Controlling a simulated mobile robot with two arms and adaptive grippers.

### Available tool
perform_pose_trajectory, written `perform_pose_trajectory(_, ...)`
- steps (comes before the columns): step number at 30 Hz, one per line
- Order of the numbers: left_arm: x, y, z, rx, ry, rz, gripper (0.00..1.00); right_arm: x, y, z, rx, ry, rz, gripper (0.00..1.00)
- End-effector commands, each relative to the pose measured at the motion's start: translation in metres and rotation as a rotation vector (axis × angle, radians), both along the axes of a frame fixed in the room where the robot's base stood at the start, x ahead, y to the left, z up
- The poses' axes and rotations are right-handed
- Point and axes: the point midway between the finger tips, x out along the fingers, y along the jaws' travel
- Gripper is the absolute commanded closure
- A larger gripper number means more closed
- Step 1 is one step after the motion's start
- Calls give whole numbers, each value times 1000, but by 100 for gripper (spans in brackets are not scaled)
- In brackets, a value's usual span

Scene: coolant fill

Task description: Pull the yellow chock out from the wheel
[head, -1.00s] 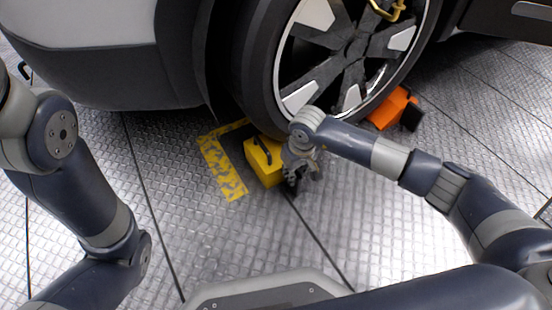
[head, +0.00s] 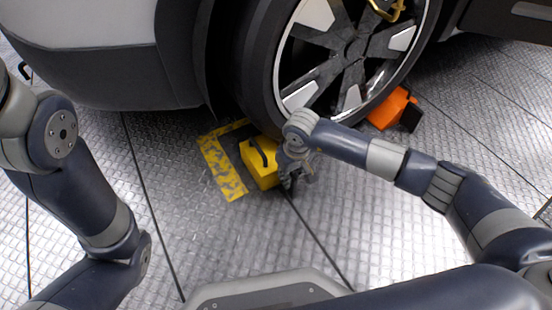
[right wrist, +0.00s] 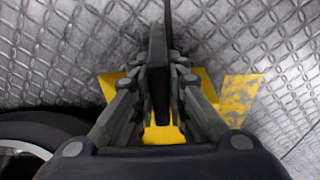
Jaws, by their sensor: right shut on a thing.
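The yellow chock (head: 264,176) sits on the floor at the front left of the wheel (head: 262,85), close to the tyre; any gap is hard to tell. It has a black handle (head: 257,151) on top. My right gripper (head: 292,176) is at the chock's right side in the head view. In the right wrist view my right gripper (right wrist: 160,90) is closed around the upright black handle (right wrist: 158,45), with the yellow chock body (right wrist: 163,133) beneath. The fingertips are partly hidden. My left arm shows at the left, but its gripper is out of view.
Worn yellow-and-black tape (head: 222,168) marks the floor left of the chock. An orange chock (head: 391,108) stands at the wheel's other side. The vehicle body (head: 100,60) overhangs above. The metal floor in front is clear.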

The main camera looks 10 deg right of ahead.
Motion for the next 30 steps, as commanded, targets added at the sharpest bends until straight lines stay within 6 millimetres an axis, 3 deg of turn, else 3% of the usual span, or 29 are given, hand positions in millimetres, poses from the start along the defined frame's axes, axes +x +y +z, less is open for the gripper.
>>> perform_pose_trajectory(17, 0, 0, 1, 0, 1, 0, 100, -3, 6, 1, 4, -1, 5, 100)
perform_pose_trajectory(30, 0, 0, 14, 1, 1, -1, 100, -22, -3, 1, -1, 1, 2, 100)
